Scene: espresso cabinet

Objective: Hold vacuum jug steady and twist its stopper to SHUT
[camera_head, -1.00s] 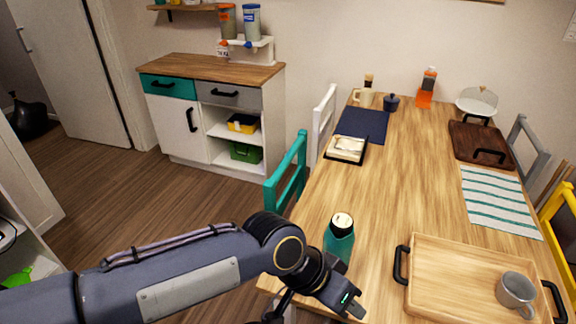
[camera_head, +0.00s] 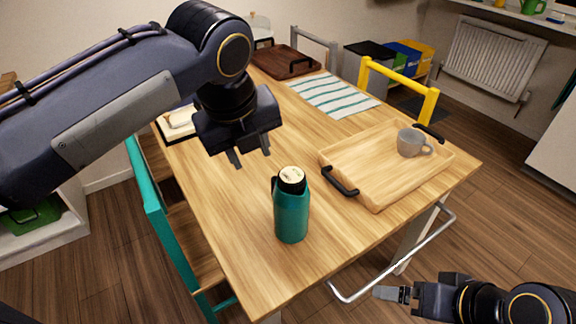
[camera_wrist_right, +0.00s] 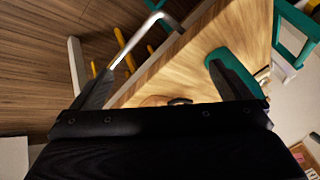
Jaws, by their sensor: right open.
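The teal vacuum jug (camera_head: 291,217) stands upright near the front edge of the table. Its pale round stopper (camera_head: 292,175) sits in a black collar on top; its mark is too small to read. My left gripper (camera_head: 249,157) is open and empty, pointing down above the table, behind and left of the jug and apart from it. My right gripper (camera_head: 388,294) is at the lower right, beyond the table's front edge and away from the jug. In the right wrist view its jaws (camera_wrist_right: 162,68) are open and empty. A teal shape (camera_wrist_right: 232,66) there looks like the jug.
A wooden tray (camera_head: 375,190) with a grey mug (camera_head: 410,142) lies right of the jug. A metal rail (camera_head: 405,255) runs below the table's front edge. A teal chair (camera_head: 155,215) stands on the left. The tabletop around the jug is clear.

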